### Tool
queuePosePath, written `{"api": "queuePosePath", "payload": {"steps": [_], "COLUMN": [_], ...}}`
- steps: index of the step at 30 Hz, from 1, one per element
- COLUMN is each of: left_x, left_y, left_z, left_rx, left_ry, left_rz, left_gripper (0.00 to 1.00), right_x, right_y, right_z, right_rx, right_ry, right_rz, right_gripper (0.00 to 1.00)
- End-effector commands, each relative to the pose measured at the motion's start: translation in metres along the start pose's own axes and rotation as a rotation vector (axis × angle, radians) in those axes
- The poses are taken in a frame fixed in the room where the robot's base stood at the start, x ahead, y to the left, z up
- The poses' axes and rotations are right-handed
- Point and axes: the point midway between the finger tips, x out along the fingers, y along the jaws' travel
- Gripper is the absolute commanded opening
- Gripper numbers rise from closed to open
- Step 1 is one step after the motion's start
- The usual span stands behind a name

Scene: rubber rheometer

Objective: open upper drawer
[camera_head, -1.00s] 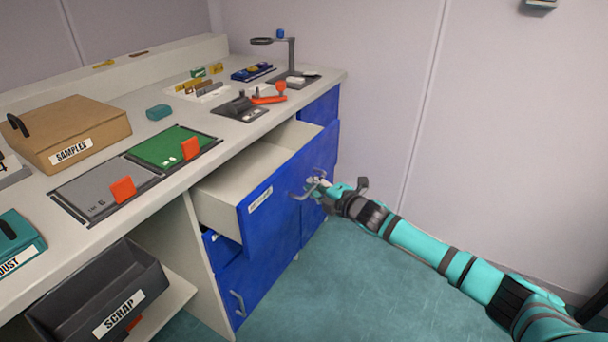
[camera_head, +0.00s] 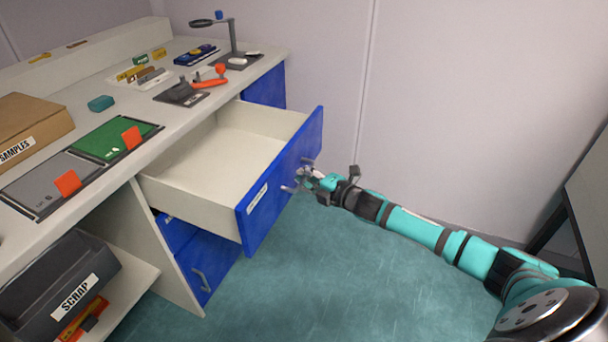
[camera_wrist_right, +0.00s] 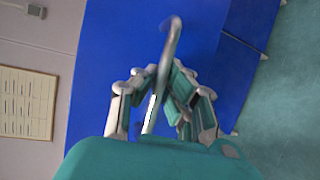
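The upper drawer (camera_head: 252,205) is blue-fronted with a pale inside and stands well out from the bench. Its inside looks empty. Its grey bar handle (camera_head: 305,163) is on the front; the handle also shows in the right wrist view (camera_wrist_right: 172,40), running between the fingers. My right gripper (camera_head: 310,181) is at the handle, with its fingers closed in on the bar from both sides. The fingers partly hide the handle. My left gripper is not in view.
Below is another blue drawer (camera_head: 205,265) with its own handle, apparently shut. A dark scrap bin (camera_head: 60,290) stands on the low shelf at left. The bench top (camera_head: 150,122) holds trays and a stand. The floor (camera_head: 320,280) before the drawer is clear.

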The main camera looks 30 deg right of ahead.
Motion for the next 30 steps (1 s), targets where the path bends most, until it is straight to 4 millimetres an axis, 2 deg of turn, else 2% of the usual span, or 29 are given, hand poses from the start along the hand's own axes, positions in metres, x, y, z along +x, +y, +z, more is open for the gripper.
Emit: {"api": "queuePosePath", "payload": {"steps": [5,6,12,23,26,30], "left_x": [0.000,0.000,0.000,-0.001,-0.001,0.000], "left_y": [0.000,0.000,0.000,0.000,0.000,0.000], "left_z": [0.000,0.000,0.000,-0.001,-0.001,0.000], "left_rx": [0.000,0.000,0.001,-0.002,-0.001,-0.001], "left_ry": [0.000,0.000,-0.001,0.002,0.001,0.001], "left_rz": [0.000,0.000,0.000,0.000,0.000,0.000], "left_gripper": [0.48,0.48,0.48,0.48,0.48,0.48], "right_x": [0.000,0.000,0.000,-0.006,-0.019,-0.046], "right_y": [0.002,0.002,0.001,-0.001,-0.002,-0.003], "right_z": [0.001,0.001,0.001,0.001,0.000,0.000], "right_rx": [-0.006,-0.005,-0.003,-0.001,0.000,0.000], "right_ry": [-0.001,-0.001,-0.001,-0.001,0.000,0.000], "right_rz": [0.003,0.003,0.002,-0.001,-0.002,-0.005], "right_gripper": [0.00,0.09,0.34,0.34,0.34,0.34]}}
